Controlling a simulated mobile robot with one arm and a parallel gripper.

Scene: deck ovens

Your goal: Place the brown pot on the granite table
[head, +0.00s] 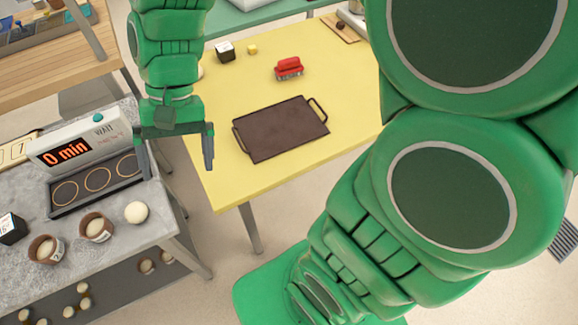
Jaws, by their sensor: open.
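The granite table (110,265) is the grey speckled surface at the lower left. Two small brown pots with pale labels stand upright on it, a left one (45,250) near the front and a right one (96,228). A flat dark brown pan (280,129) with two end handles lies on the yellow table; I cannot tell which of these the task calls the brown pot. My gripper (177,158) points down between the two tables, its fingers spread and nothing seen between them. It is left of the pan and right of the timer box.
The yellow table (225,180) also bears a red brush-like object (289,68), a dark cube (225,52) and a small yellow block (252,49). A timer box (80,142), a three-ring panel (97,181), a white ball (136,212) and a black cube (12,228) crowd the granite table.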

